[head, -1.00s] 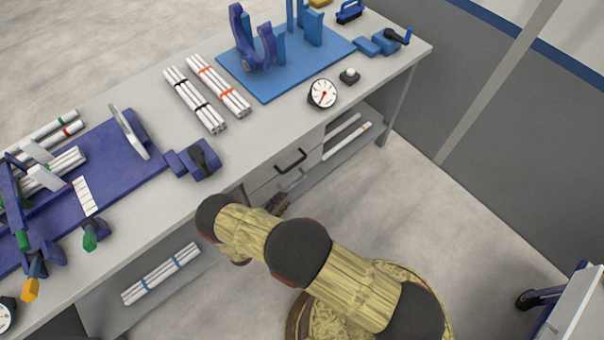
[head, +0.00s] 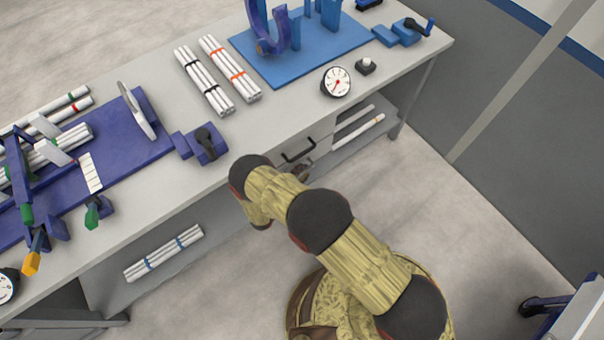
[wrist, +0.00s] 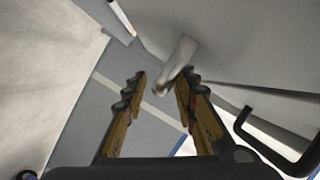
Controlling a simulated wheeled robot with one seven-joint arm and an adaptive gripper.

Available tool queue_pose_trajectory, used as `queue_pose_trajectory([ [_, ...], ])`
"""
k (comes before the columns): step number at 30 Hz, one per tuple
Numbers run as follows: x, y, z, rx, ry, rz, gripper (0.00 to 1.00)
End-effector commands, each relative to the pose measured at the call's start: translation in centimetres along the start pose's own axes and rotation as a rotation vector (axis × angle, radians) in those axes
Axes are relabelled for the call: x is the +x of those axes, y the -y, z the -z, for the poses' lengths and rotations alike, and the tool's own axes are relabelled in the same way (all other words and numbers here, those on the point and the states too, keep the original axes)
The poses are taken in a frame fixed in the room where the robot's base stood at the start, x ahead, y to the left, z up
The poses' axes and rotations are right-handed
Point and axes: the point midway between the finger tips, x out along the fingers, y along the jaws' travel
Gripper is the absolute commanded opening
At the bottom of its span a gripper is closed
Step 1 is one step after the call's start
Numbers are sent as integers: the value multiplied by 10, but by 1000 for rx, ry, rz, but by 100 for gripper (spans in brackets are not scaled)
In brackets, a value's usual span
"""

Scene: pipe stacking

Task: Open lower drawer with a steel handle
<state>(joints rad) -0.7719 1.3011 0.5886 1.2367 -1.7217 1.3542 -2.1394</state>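The steel handle (wrist: 178,66) shows in the wrist view as a pale metal bar, its near end between the fingertips. My gripper (wrist: 161,82) is open, with a finger on either side of that end; I cannot tell whether either touches it. In the head view my gripper (head: 300,171) is at the drawer fronts, below the black handle (head: 298,151) of the upper drawer. It and my arm hide most of the lower drawer and its steel handle there. The black handle also shows at the right of the wrist view (wrist: 282,142).
The workbench (head: 270,122) above the drawers carries a gauge (head: 336,82), pipe bundles (head: 230,68) and blue fixtures (head: 290,50). A low shelf (head: 190,268) with a pipe bundle is left of the drawers.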

Motion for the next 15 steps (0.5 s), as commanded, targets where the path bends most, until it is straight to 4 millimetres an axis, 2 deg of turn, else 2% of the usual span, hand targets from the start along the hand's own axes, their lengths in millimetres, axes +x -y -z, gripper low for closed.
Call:
queue_pose_trajectory([
  [6,0,0,0,0,0,0,28],
  [15,0,0,0,0,0,0,11],
])
